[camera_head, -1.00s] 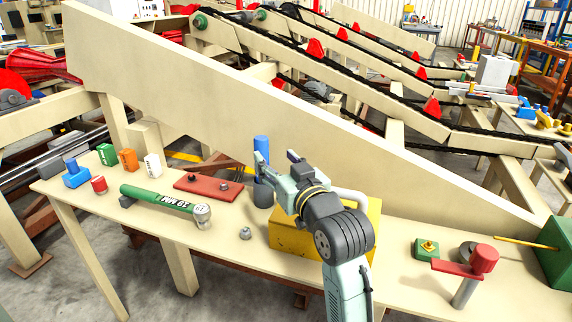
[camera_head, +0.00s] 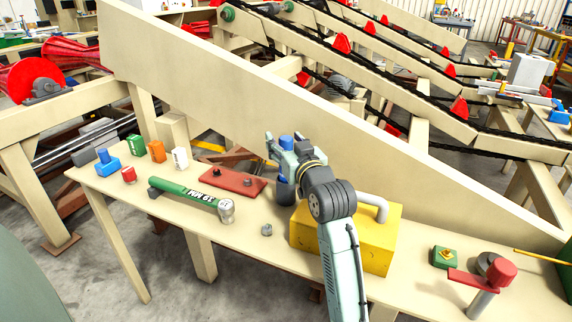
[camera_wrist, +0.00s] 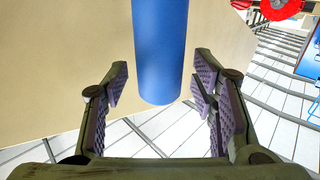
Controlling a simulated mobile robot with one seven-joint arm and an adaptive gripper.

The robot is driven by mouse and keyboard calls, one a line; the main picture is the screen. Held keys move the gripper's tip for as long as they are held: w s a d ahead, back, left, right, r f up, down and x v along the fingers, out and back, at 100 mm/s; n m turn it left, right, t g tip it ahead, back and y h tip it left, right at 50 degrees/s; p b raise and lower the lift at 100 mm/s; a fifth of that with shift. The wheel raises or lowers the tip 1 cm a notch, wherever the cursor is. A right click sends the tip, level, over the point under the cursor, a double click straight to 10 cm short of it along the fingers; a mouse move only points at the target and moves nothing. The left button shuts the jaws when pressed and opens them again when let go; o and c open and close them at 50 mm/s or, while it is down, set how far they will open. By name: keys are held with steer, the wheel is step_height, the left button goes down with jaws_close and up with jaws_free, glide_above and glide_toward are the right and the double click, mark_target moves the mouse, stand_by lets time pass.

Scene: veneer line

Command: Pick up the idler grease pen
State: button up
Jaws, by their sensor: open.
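A blue cylinder (camera_head: 286,142) with a dark lower part (camera_head: 285,192) stands upright on the bench, behind the yellow box; it looks like the idler grease pen. My gripper (camera_head: 284,156) is at its upper part, jaws open. In the wrist view the blue cylinder (camera_wrist: 160,50) lies between and beyond the two open fingers of my gripper (camera_wrist: 160,92), with a gap on each side. My fingers hide part of the cylinder in the head view.
The yellow box (camera_head: 375,238) with a pale handle stands close to the right. A small nut (camera_head: 267,230) is in front. A tall beige panel (camera_head: 330,130) rises behind.

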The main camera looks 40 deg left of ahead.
jaws_close()
stand_by(0.6)
